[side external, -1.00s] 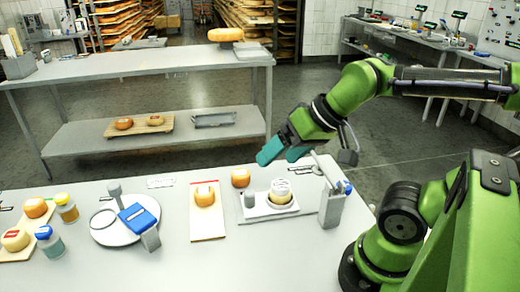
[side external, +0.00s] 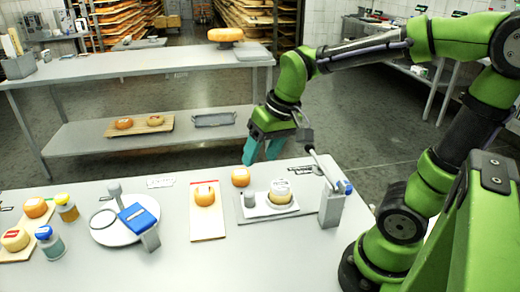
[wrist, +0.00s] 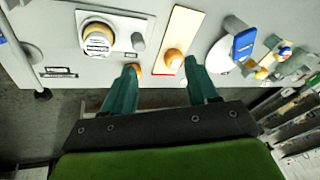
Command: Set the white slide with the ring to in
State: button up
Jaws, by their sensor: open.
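My gripper (side external: 261,152) is open and empty, fingers pointing down, near the far edge of the front table. In the wrist view my gripper (wrist: 160,67) has its fingers wide apart, with an orange cheese (wrist: 173,60) on a board between them in the picture. A thin ring (side external: 91,219) shows at the left of a round white plate (side external: 110,236), well left of my gripper. I cannot make out which part is the white slide or how it is set. A blue block (side external: 138,217) and a grey post stand by this plate, which also shows in the wrist view (wrist: 217,58).
A grey tray (side external: 247,221) with a labelled cheese (side external: 280,191) and a lever stand (side external: 331,205) are on the right. A cheese board (side external: 207,225) lies in the middle. Jars (side external: 50,244) and cheeses are at left. The table front is clear.

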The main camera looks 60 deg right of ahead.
aim_at(250, 193)
jog(key=shift+w+d+f+n+g+h, duration=0.7)
jog(key=shift+w+d+f+g, duration=1)
jog(key=shift+w, duration=1.55)
jog(key=f, duration=1.5)
jog(key=shift+d+f, duration=0.25)
grip_shut()
